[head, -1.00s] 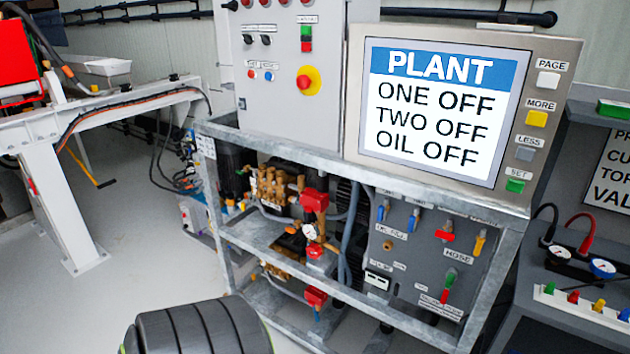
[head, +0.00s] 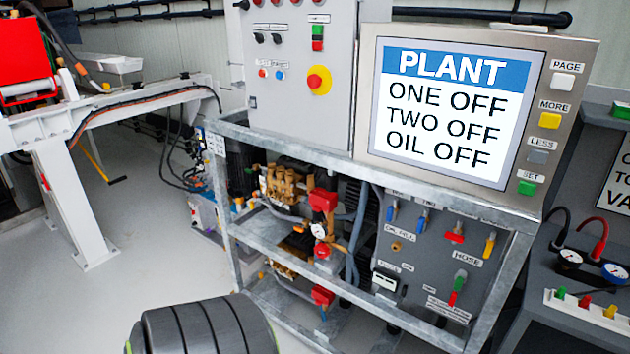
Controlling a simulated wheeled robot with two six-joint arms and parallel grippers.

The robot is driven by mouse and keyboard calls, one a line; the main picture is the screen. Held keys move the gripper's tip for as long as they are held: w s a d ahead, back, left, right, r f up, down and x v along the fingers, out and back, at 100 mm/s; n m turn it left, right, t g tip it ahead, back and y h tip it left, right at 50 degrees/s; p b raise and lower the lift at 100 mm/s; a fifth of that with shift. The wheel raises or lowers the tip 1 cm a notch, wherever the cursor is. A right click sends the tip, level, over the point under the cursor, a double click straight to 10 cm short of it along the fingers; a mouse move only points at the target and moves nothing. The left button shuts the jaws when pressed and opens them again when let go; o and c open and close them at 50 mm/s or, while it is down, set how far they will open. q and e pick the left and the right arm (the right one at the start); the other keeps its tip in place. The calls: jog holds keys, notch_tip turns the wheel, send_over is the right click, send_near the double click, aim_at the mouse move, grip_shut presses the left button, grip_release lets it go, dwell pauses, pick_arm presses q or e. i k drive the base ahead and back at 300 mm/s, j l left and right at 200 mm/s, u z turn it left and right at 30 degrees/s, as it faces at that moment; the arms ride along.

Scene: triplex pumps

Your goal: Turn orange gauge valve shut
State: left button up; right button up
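An orange-yellow valve handle (head: 489,245) is at the right end of the upper row on the grey valve panel (head: 410,262). It looks close to upright, tilted slightly. The small label above it is too blurred to read, so I cannot tell if it is the gauge valve. Left of it in the row are a red handle (head: 455,233) and two blue handles (head: 391,211). A green and red handle (head: 459,283) is below, near the HOSE label (head: 467,257).
The panel sits inside a grey metal frame (head: 499,281) under the PLANT screen (head: 451,110), which reads one, two and oil off. A dark bench (head: 545,330) with gauges stands close on the right. Open floor (head: 155,225) lies to the left.

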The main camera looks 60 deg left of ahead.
aim_at(301, 230)
jog(key=j+u, duration=0.1)
jog(key=u, duration=1.35)
jog(key=i+j+u, duration=0.2)
jog(key=i, duration=0.35)
jog(key=i+j+u, duration=0.1)
jog(key=i+u, duration=0.15)
jog(key=i, duration=0.25)
